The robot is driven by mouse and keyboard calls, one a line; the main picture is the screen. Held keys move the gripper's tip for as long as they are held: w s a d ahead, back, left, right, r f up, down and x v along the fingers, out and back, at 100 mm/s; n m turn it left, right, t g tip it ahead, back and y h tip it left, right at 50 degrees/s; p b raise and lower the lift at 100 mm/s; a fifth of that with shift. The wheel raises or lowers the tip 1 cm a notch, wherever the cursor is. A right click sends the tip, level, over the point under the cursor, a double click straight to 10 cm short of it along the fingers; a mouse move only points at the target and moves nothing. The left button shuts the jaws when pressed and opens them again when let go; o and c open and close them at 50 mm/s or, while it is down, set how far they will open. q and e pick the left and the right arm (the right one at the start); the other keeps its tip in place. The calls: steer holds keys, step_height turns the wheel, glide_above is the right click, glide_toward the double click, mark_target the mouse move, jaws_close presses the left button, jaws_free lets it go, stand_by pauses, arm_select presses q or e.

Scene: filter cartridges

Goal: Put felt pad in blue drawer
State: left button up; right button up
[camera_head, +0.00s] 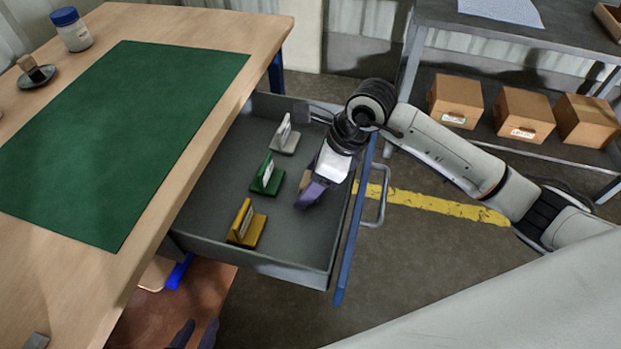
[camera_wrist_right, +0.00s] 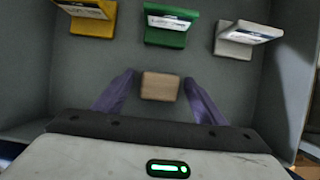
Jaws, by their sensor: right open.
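The blue drawer (camera_head: 347,255) is pulled open, with its blue front edge and handle to the right. A small tan block, which looks like the felt pad (camera_wrist_right: 160,86), lies on the grey drawer floor. In the head view the pad (camera_head: 306,181) is partly hidden by my right gripper. My right gripper (camera_head: 308,196) is down inside the drawer and open. In the wrist view its purple fingers (camera_wrist_right: 160,98) stand apart on either side of the pad, with gaps visible. My left gripper (camera_head: 194,336) shows at the bottom edge, fingers apart, empty.
Yellow (camera_head: 247,226), green (camera_head: 267,176) and white (camera_head: 286,136) label stands line the drawer's left part. A wooden table (camera_head: 268,28) with a green mat (camera_head: 120,130), a jar (camera_head: 73,31) and a dark dish (camera_head: 38,78) is at left. Cardboard boxes (camera_head: 523,116) sit on a shelf.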

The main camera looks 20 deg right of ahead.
steer(key=shift+r, duration=0.1)
steer(key=p+v, duration=0.1)
steer(key=v, duration=1.1)
